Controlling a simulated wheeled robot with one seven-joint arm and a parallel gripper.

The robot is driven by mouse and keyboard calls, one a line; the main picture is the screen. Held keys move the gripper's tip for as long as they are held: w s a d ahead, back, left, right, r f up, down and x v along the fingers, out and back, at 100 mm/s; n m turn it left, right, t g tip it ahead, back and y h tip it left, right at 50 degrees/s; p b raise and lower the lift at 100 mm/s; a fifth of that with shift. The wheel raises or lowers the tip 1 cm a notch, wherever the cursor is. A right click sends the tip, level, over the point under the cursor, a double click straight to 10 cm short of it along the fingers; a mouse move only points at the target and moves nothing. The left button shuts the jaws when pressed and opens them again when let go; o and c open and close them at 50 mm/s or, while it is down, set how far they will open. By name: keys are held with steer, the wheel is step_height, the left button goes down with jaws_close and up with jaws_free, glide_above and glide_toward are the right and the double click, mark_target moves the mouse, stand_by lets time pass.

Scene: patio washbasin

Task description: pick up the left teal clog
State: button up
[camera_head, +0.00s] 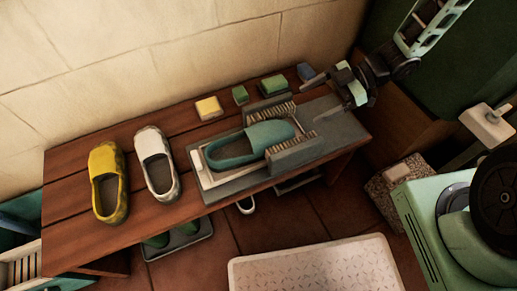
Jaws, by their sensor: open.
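A teal clog (250,143) lies on its sole in a grey boot-scraper tray (222,188) on the wooden bench, between brush strips. Its rounded toe points right and its open heel left. My gripper (326,94) is open and empty, above and to the right of the clog, near the bench's right end. It is apart from the clog. No second teal clog shows on the bench.
A yellow clog (108,182) and a white clog (157,163) stand left on the bench (66,222). Several small blocks, one yellow (209,108), sit behind the tray. Dark green footwear (187,228) is partly hidden underneath. A pale mat (315,268) lies in front.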

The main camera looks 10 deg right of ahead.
steer(key=b, duration=0.4)
glide_toward(261, 133)
steer(key=x, duration=0.5)
steer(key=shift+w+f, duration=0.1)
steer(key=shift+w, duration=0.05)
steer(key=b+x, duration=0.1)
steer(key=x, duration=0.1)
steer(key=b+x, duration=0.1)
steer(key=x, duration=0.1)
steer(key=shift+s+a+f+b, duration=0.2)
steer(key=shift+a+f+b, duration=0.05)
steer(key=shift+a+b, duration=0.05)
steer(key=shift+a, duration=0.35)
steer(key=c, duration=1)
